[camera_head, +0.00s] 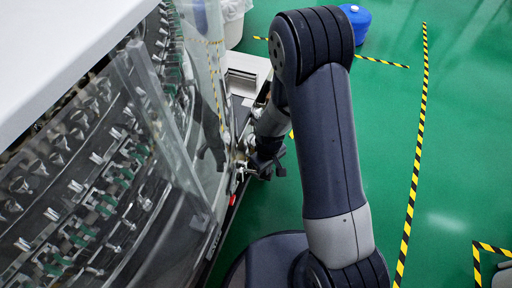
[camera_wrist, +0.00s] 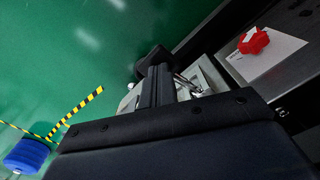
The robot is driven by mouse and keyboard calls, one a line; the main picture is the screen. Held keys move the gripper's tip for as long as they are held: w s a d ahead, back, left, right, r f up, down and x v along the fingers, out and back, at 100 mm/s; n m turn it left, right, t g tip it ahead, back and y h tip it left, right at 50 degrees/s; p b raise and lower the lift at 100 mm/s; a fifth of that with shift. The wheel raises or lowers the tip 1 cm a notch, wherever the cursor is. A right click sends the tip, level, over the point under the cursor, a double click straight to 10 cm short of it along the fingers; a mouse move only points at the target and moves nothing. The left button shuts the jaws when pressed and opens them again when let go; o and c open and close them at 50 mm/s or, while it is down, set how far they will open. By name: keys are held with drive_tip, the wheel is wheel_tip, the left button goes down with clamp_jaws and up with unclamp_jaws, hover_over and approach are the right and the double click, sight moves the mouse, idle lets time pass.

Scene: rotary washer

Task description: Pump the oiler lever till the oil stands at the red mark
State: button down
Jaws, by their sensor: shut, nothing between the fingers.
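My gripper (camera_head: 268,166) is at the machine's right side in the head view, beside small silver fittings (camera_head: 240,168). In the wrist view my gripper (camera_wrist: 154,80) is shut, its dark fingers together with nothing seen between them. A grey metal block with a thin silver rod (camera_wrist: 188,82) lies just right of the fingers, partly hidden by them. I cannot tell if this is the oiler lever, or whether the fingers touch it. The oil level and its red mark cannot be made out.
A red knob (camera_wrist: 254,41) sits on a white plate (camera_wrist: 278,56) on the dark machine side. The glass-fronted washer (camera_head: 150,150) fills the left of the head view. A blue drum (camera_head: 357,24) and a white bin (camera_head: 234,28) stand behind.

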wheel_tip(320, 180, down, 5)
drive_tip(key=b, duration=0.3)
drive_tip(key=shift+f+b, duration=0.15)
drive_tip(key=shift+b, duration=0.25)
wheel_tip(320, 180, up, 8)
drive_tip(key=p, duration=0.6)
drive_tip(key=shift+r, duration=0.25)
drive_tip(key=shift+f, duration=0.1)
